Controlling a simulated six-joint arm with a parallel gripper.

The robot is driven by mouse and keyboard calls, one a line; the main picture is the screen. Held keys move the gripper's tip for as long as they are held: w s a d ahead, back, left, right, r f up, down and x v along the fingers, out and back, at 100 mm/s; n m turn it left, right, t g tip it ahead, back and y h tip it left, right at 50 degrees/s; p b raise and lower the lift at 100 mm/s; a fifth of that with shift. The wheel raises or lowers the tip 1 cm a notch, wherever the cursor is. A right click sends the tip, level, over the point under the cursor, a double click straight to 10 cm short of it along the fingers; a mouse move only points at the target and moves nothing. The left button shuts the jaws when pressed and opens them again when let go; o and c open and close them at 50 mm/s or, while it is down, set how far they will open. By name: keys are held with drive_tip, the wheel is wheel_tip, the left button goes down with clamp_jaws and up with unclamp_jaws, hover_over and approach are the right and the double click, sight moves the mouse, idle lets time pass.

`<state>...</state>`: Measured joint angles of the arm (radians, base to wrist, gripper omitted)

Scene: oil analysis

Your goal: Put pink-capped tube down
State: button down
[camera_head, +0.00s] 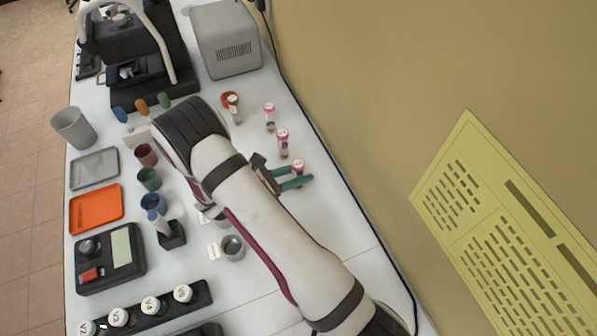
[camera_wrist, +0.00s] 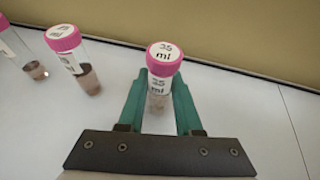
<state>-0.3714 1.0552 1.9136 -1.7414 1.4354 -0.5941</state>
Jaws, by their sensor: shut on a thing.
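A clear tube with a pink cap (camera_wrist: 165,58) and a white label stands upright between the green fingers of my gripper (camera_wrist: 159,88) in the wrist view. The jaws are shut on it. In the head view, my gripper (camera_head: 299,175) is at the right of the white table, near the wall, and the tube's pink cap (camera_head: 299,164) shows at its fingers. The tube's lower end is low over the table; I cannot tell whether it touches. Two other pink-capped tubes (camera_wrist: 72,52) (camera_wrist: 18,45) stand to the left in the wrist view.
The table (camera_head: 335,225) in front of the gripper is clear.

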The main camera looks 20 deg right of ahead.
drive_tip(key=c, duration=0.6)
unclamp_jaws()
drive_tip(key=shift+f, duration=0.1)
drive_tip(key=v, duration=1.1)
drive_tip(key=s+d+r+m+g+y, duration=0.2)
drive_tip(key=s+r+m+g+y, duration=0.15)
drive_tip(key=s+r+m, duration=0.3)
drive_tip(key=s+d+r+m+g+y, duration=0.3)
drive_tip(key=s+r+m+y, duration=0.1)
drive_tip(key=s+r+m, duration=0.3)
drive_tip(key=s+a+r+m+t+y, duration=0.1)
drive_tip(key=s+a+m+t+y, duration=0.2)
drive_tip(key=m, duration=0.9)
drive_tip(key=s+a+y, duration=0.3)
drive_tip(key=s+y, duration=0.1)
drive_tip(key=s, duration=0.1)
drive_tip(key=shift+s+r+t, duration=0.35)
